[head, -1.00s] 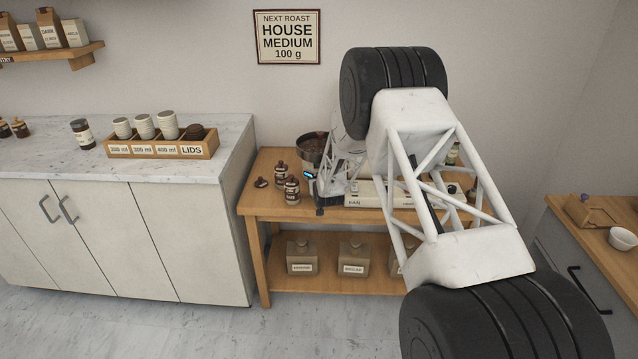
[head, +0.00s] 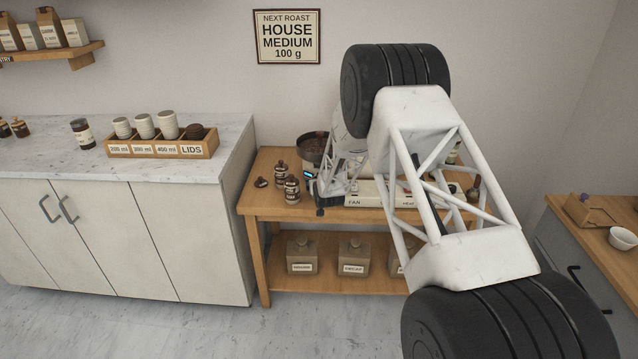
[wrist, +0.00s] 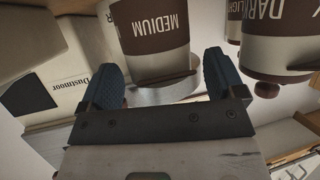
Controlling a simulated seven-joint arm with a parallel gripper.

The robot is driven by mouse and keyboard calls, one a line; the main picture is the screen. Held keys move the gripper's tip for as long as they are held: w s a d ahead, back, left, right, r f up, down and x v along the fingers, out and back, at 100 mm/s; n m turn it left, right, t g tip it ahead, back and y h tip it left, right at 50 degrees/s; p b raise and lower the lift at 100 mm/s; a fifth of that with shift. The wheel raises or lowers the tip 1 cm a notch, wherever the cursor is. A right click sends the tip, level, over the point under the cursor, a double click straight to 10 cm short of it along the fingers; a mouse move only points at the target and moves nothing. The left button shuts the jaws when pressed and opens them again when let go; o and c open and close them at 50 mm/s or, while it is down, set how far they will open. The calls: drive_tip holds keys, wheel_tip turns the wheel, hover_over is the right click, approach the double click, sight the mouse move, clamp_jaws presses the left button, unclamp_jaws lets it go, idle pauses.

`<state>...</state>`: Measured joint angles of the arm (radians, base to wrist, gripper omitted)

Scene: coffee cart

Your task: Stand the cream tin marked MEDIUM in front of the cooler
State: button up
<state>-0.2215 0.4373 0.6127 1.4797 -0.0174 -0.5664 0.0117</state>
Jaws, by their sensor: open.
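The cream tin marked MEDIUM (wrist: 154,38), with a brown label band, is large in the wrist view and its lettering appears upside down. My gripper (wrist: 165,78) is open, with one dark blue finger on each side of the tin's near end. I cannot tell whether either finger touches it. In the head view, small brown and cream tins (head: 291,189) stand on the wooden table left of my wrist; their labels are too small to read. A long pale unit marked FAN (head: 366,194) lies behind my arm, partly hidden; I cannot tell whether it is the cooler.
A tin marked DARK (wrist: 275,35) is close on the right in the wrist view, with one marked LIGHT (wrist: 234,20) beside it. A pale body lettered Dustmoor (wrist: 65,85) is on the left. A dark round pan (head: 312,149) stands at the table's back.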

drive_tip(key=v, duration=1.1)
idle(0.3)
drive_tip(key=shift+s, duration=0.1)
idle(0.7)
drive_tip(key=s+d+r+g+h, duration=0.1)
drive_tip(key=s+d+r+g, duration=0.1)
drive_tip(key=s+d+r, duration=0.45)
drive_tip(key=s+d+r+m+g, duration=0.1)
drive_tip(key=s+d+r, duration=0.2)
drive_tip(key=s+r, duration=0.6)
drive_tip(key=s+d+r+g+h, duration=0.15)
drive_tip(key=s+d+r, duration=0.25)
drive_tip(key=s+r, duration=0.4)
drive_tip(key=s+d+r+g, duration=0.2)
drive_tip(key=s, duration=1)
drive_tip(key=s+d+r+m+g, duration=0.1)
drive_tip(key=s+d+g, duration=0.1)
drive_tip(key=s, duration=1)
drive_tip(key=s+d+r+g, duration=0.2)
drive_tip(key=s+d, duration=0.1)
drive_tip(key=s, duration=0.9)
drive_tip(key=shift+s+r+m+h, duration=0.3)
drive_tip(key=shift+s+m+h, duration=0.05)
drive_tip(key=shift+m, duration=0.05)
drive_tip(key=shift+d, duration=0.1)
drive_tip(key=shift+c, duration=0.3)
